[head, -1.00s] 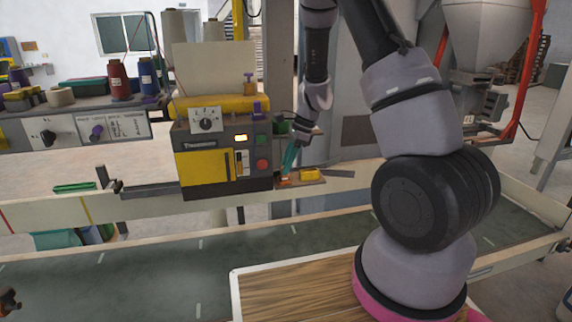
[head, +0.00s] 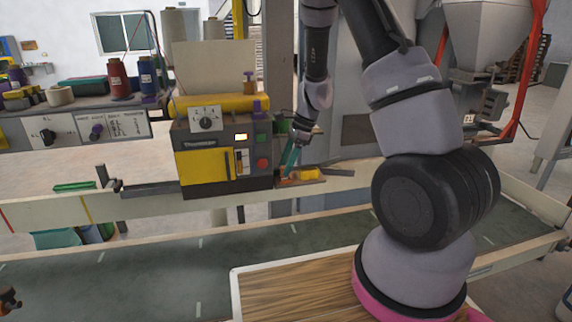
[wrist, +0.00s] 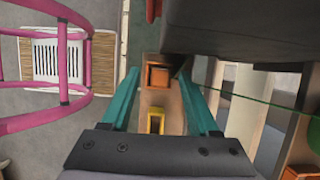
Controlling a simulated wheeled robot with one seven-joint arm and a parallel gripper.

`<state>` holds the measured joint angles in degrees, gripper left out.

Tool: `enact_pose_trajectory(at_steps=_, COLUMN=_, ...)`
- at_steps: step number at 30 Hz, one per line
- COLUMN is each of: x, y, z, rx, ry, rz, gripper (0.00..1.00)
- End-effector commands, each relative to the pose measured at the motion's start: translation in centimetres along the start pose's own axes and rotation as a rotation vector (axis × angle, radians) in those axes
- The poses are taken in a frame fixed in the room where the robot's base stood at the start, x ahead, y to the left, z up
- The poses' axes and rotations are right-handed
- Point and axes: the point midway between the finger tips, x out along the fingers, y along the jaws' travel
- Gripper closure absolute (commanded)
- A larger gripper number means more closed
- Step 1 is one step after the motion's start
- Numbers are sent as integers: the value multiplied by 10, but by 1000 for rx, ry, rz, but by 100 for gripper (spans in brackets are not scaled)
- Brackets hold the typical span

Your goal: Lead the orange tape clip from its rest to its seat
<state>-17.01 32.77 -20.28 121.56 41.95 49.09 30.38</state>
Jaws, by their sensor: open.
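The orange tape clip (wrist: 158,76) shows in the wrist view as a small orange block on a narrow beige shelf (wrist: 172,96). In the head view the orange piece (head: 284,181) is small and partly hidden at the shelf beside the machine. My gripper (wrist: 159,74) is open, with its two teal fingers apart on either side of the orange block in the picture. I cannot tell whether they touch it or how high they are. In the head view my gripper (head: 290,158) is over the shelf, just right of the machine. I cannot make out the seat for certain.
A yellow block (wrist: 156,121) lies on the same shelf, nearer my palm in the wrist view. The dark and yellow machine (head: 222,160) stands close left of my gripper. A thin green line (wrist: 250,94) crosses the wrist view's right. The conveyor (head: 150,262) is clear.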

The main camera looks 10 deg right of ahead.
Motion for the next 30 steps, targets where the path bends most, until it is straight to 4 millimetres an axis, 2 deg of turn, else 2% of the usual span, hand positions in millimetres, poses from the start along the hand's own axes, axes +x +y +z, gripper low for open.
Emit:
enact_pose_trajectory(at_steps=5, x=-14, y=-1, z=0, rx=-1, ry=0, rz=-5, gripper=39)
enact_pose_trajectory(at_steps=15, x=-81, y=-1, z=0, rx=0, ry=-1, rz=-5, gripper=39)
enact_pose_trajectory(at_steps=23, x=-109, y=1, z=1, rx=-9, ry=-1, rz=-6, gripper=39)
enact_pose_trajectory(at_steps=26, x=-125, y=7, z=8, rx=-56, ry=-6, rz=-25, gripper=39)
enact_pose_trajectory(at_steps=30, x=-165, y=28, z=26, rx=-212, ry=-9, rz=-86, gripper=39)
